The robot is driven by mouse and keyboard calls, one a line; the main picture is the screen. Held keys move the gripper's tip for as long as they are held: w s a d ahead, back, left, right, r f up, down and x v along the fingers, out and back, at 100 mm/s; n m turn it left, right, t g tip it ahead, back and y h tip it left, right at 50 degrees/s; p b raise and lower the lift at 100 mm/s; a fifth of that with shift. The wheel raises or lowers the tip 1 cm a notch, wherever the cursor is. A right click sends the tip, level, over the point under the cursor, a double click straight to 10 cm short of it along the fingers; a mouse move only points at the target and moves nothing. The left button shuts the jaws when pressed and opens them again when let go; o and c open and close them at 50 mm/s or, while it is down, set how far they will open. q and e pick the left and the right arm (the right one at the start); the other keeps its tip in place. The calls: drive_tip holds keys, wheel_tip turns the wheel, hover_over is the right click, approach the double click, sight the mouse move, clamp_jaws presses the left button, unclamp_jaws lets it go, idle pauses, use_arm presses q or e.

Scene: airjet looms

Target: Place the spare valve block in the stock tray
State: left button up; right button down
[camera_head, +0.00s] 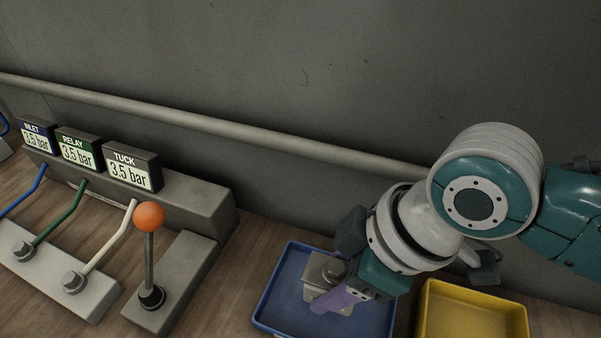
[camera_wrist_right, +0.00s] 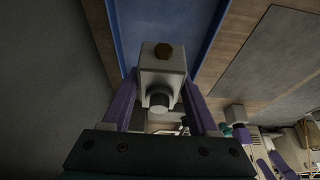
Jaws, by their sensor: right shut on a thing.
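My right gripper (camera_head: 339,290) reaches over the blue tray (camera_head: 264,307) with its jaws pointing down. Its purple fingers are shut on a light grey valve block (camera_head: 316,272). In the right wrist view the block (camera_wrist_right: 150,66) sits between the two fingers (camera_wrist_right: 162,100), with a brass-coloured fitting on top and a round grey port facing the camera. The block is within the blue tray's outline; whether it touches the tray floor I cannot tell. No label shows which tray is the stock tray. My left gripper does not show in the head view.
A yellow tray (camera_head: 471,314) stands right of the blue one. A pipe (camera_head: 237,131) runs along the wall behind.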

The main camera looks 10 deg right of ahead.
wheel_tip(320, 180, down, 4)
drive_tip(key=shift+r+b, duration=0.15)
drive_tip(key=shift+b, duration=0.45)
drive_tip(key=shift+f, duration=0.25)
drive_tip(key=shift+c, duration=0.8)
unclamp_jaws()
